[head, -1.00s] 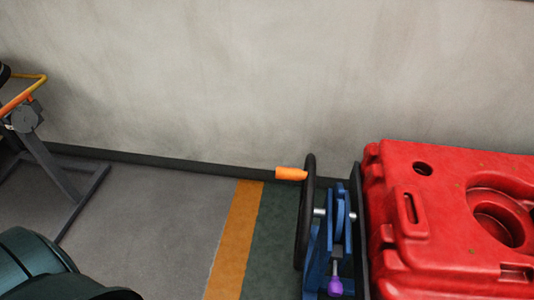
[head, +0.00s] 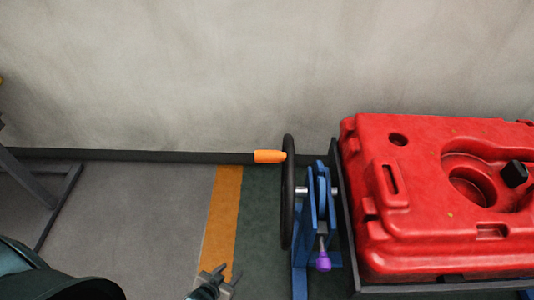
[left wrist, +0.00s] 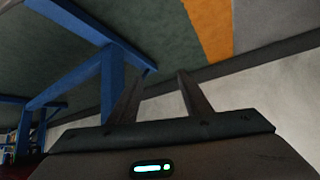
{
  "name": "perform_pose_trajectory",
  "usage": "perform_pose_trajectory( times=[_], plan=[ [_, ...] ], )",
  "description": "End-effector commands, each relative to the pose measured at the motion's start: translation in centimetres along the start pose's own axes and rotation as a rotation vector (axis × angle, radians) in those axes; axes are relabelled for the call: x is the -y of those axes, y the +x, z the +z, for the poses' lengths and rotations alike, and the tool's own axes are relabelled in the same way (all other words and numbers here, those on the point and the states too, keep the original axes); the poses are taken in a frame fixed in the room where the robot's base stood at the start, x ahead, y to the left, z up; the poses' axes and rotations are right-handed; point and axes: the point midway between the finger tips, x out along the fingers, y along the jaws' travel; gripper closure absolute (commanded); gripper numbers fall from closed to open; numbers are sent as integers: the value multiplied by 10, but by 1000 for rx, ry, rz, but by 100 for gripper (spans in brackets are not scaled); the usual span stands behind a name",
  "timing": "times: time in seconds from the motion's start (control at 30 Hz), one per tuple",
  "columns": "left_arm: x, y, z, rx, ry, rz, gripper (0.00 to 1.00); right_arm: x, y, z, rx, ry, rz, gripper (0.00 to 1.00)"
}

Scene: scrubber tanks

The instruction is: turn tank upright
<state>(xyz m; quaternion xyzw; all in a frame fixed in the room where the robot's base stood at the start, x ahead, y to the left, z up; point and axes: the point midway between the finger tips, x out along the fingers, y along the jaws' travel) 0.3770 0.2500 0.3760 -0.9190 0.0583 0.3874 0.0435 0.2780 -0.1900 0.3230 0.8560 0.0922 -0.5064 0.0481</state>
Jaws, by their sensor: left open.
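The red tank (head: 440,232) lies in a dark cradle frame (head: 347,215) at the right of the head view, with a round recess and a black knob on its upper face. A black handwheel (head: 288,195) with an orange handle (head: 269,156) stands at the left of a blue stand (head: 300,262). The handle points left, near the wheel's top. A purple knob (head: 323,261) hangs on the stand. My left gripper (head: 217,276) is open and empty, at the bottom edge, left of and apart from the wheel. Its open fingers (left wrist: 155,98) show in the left wrist view, with blue frame bars beyond. My right gripper is out of view.
A pale wall (head: 150,75) with a dark skirting runs behind everything. An orange floor stripe (head: 221,225) borders green floor. A grey metal stand (head: 60,195) is at the far left. Grey floor (head: 150,215) between is clear.

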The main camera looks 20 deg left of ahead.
Motion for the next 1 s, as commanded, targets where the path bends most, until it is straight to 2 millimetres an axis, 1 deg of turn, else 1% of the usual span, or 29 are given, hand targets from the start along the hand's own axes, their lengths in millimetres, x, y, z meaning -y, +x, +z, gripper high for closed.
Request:
perform_pose_trajectory(
  times=[0.03, 0.07, 0.1, 0.17, 0.2, 0.27, 0.3, 0.37, 0.4, 0.47, 0.5, 0.57, 0.6, 0.7, 0.83, 0.9, 1.0],
  plan=[
    [23, 2, -36, -88, 4, -10, 56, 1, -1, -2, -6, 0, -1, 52],
    [36, 2, -59, -147, 3, -10, 56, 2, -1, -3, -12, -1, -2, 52],
    [51, 1, -91, -229, 3, -5, 56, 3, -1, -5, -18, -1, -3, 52],
    [73, -5, -140, -354, 7, 17, 56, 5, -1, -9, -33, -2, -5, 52],
    [85, -12, -173, -438, 12, 43, 56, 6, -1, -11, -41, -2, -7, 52],
    [98, -26, -222, -557, 25, 97, 56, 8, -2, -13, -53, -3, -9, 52],
    [105, -38, -251, -629, 37, 143, 56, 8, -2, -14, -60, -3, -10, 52],
    [112, -58, -292, -725, 62, 223, 56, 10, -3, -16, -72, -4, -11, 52],
    [116, -73, -317, -780, 82, 283, 56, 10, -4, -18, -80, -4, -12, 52],
    [118, -96, -349, -846, 118, 384, 56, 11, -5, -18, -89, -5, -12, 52],
    [118, -113, -366, -878, 145, 456, 56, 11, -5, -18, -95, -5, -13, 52],
    [118, -137, -389, -909, 189, 568, 56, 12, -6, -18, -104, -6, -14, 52],
    [118, -153, -400, -916, 220, 643, 56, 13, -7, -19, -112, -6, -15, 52],
    [116, -188, -417, -895, 297, 814, 56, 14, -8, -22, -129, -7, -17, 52],
    [118, -221, -423, -823, 374, 977, 56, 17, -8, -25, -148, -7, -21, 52],
    [119, -233, -423, -784, 401, 1033, 56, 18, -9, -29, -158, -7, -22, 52],
    [121, -243, -422, -744, 425, 1080, 56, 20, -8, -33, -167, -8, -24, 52]
  ],
)
